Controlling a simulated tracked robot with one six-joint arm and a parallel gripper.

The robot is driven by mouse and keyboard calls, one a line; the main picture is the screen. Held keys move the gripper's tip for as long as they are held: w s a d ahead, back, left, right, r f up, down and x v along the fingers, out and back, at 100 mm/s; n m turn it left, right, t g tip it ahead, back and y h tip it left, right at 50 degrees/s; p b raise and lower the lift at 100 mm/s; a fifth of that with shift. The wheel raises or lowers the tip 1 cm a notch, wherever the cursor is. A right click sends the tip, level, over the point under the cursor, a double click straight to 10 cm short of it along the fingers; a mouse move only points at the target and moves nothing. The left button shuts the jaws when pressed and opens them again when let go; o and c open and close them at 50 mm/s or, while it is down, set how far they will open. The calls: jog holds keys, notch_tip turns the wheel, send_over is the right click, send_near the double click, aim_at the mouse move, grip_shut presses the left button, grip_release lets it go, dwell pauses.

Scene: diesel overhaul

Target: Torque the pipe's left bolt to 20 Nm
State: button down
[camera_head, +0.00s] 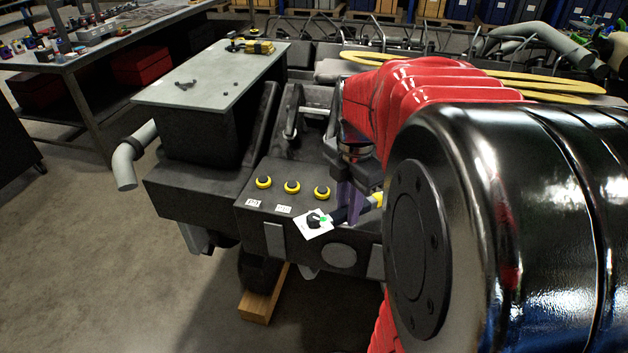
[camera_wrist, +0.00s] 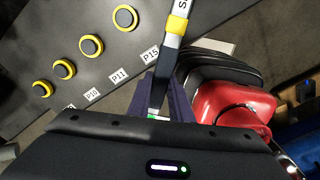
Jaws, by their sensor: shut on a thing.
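My gripper (camera_head: 347,203) is shut on a dark, bar-like tool with a yellow band (camera_head: 376,199), which looks like a torque wrench. In the wrist view the tool (camera_wrist: 170,58) passes between the purple fingers (camera_wrist: 165,92), with its yellow band up the picture and a green spot near my palm.
Yellow-ringed black buttons (camera_head: 291,186) line the dark panel, with labels such as P11 (camera_wrist: 118,75) and P15 (camera_wrist: 150,54). A grey-topped stand (camera_head: 190,90) holds a yellow tool (camera_head: 260,47). A workbench (camera_head: 110,42) stands back left. Another grey pipe (camera_head: 562,45) is back right. The left floor is clear.

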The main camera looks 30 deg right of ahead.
jog(key=shift+w+d+r, duration=0.1)
jog(key=shift+w+r, duration=0.05)
jog(key=shift+r, duration=0.05)
jog(key=shift+r, duration=1.6)
jog(key=shift+r, duration=3)
jog(key=shift+s, duration=0.2)
jog(key=s+a, duration=0.3)
jog(key=s, duration=0.3)
jog(key=shift+a, duration=0.35)
jog(key=shift+w, duration=0.1)
